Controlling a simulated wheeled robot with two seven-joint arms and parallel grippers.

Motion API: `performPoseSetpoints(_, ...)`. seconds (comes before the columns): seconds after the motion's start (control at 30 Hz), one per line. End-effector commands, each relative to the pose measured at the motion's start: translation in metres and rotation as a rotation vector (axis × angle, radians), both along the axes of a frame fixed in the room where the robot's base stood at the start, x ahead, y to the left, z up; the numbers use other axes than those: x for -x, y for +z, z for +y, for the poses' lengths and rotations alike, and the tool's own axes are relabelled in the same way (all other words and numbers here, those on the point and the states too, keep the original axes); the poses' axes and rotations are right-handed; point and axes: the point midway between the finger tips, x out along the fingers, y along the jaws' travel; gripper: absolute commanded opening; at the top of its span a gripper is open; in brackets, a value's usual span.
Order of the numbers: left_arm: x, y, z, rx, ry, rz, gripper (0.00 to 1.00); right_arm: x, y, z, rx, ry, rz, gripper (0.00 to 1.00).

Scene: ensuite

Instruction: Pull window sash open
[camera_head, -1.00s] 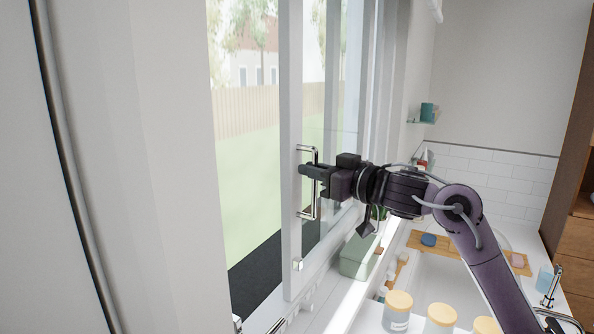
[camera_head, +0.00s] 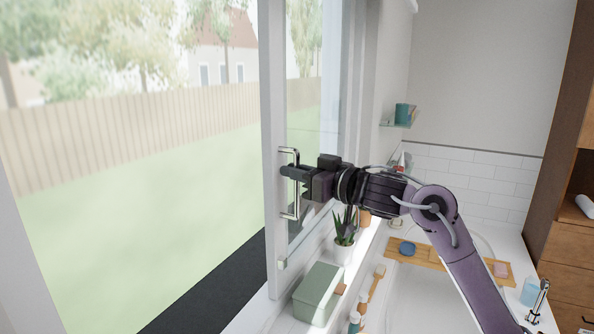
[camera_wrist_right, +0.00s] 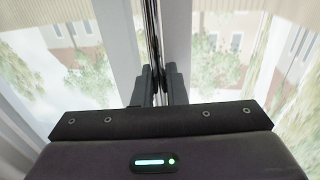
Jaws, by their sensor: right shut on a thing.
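The window sash (camera_head: 273,120) has a white frame and stands slid to the right, with a wide open gap to its left. Its chrome bar handle (camera_head: 296,207) is upright on the frame. My right gripper (camera_head: 290,172) is shut on the handle's bar, near its upper half. In the right wrist view the two dark fingers (camera_wrist_right: 156,88) close around the thin bar, with the white frame and glass behind them. My left gripper is not in view.
A green box (camera_head: 318,290) and a potted plant (camera_head: 344,240) stand on the sill beside the sash. A bathtub with a wooden tray (camera_head: 425,257) lies below my right arm.

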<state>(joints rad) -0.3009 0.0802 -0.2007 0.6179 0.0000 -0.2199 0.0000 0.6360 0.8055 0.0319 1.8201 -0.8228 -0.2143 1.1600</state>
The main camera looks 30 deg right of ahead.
Motion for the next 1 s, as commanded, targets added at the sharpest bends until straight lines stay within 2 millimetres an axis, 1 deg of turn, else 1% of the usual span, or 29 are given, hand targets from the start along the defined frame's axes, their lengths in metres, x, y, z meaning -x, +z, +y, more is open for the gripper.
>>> performPoseSetpoints(0.23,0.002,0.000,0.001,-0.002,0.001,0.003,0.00,0.000,0.002,-0.002,0.000,-0.005,-0.002,0.00)
performPoseSetpoints(0.27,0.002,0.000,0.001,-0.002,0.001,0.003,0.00,0.000,0.002,-0.002,0.000,-0.005,-0.002,0.13)
performPoseSetpoints(0.3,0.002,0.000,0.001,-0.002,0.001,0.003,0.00,0.000,0.001,-0.002,0.000,-0.004,-0.001,0.18)
performPoseSetpoints(0.4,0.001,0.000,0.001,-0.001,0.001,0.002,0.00,0.000,0.001,-0.001,0.000,-0.003,-0.001,0.29)
performPoseSetpoints(0.63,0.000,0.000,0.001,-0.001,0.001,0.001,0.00,0.000,0.000,-0.001,0.001,-0.002,0.000,0.29)
performPoseSetpoints(0.73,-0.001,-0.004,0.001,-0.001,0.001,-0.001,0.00,0.004,-0.002,-0.003,0.001,-0.002,0.000,0.29)
performPoseSetpoints(0.87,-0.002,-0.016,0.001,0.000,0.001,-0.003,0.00,0.020,-0.005,-0.012,0.004,-0.004,-0.002,0.29)
performPoseSetpoints(1.0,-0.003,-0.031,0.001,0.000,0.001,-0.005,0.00,0.043,-0.005,-0.023,0.005,-0.004,-0.001,0.29)
